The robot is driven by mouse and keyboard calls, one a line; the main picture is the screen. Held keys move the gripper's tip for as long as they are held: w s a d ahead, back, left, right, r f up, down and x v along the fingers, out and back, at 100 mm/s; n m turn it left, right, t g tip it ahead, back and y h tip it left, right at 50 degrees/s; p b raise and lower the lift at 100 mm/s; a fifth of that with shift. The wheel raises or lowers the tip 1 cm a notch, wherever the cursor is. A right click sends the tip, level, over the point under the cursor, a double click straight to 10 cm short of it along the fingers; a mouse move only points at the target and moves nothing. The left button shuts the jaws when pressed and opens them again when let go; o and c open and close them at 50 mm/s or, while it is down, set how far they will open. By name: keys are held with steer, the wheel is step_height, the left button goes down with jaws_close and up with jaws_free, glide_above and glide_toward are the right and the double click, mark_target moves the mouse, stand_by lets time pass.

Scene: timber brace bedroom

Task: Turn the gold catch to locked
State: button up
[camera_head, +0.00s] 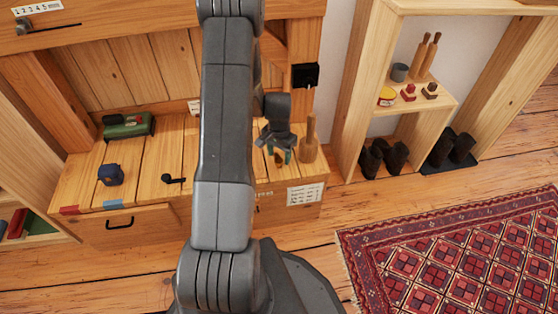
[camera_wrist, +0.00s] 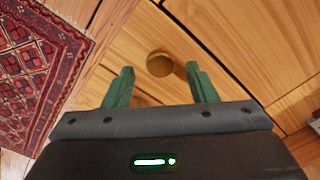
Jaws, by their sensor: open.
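My gripper (camera_head: 277,154) points down over the right end of the wooden bench, its green fingers apart. In the wrist view my gripper (camera_wrist: 160,88) is open, with nothing held between its fingers. A round tan-brown top (camera_wrist: 159,64) shows just beyond and between the fingertips; I cannot tell whether it touches them. A turned wooden post (camera_head: 308,140) stands upright just right of my gripper in the head view; I cannot tell whether it is that round top. I cannot clearly make out a gold catch in either view. My arm hides part of the bench.
The bench (camera_head: 75,180) carries a green box (camera_head: 128,126), a blue object (camera_head: 111,174) and a small dark lever (camera_head: 173,179). A black box (camera_head: 305,75) is on the upright above. An open shelf (camera_head: 350,110) stands right. A red rug (camera_head: 460,250) lies on open floor.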

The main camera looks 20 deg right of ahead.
steer(key=shift+f, duration=1.05)
steer(key=c, duration=1)
steer(key=shift+o, duration=0.2)
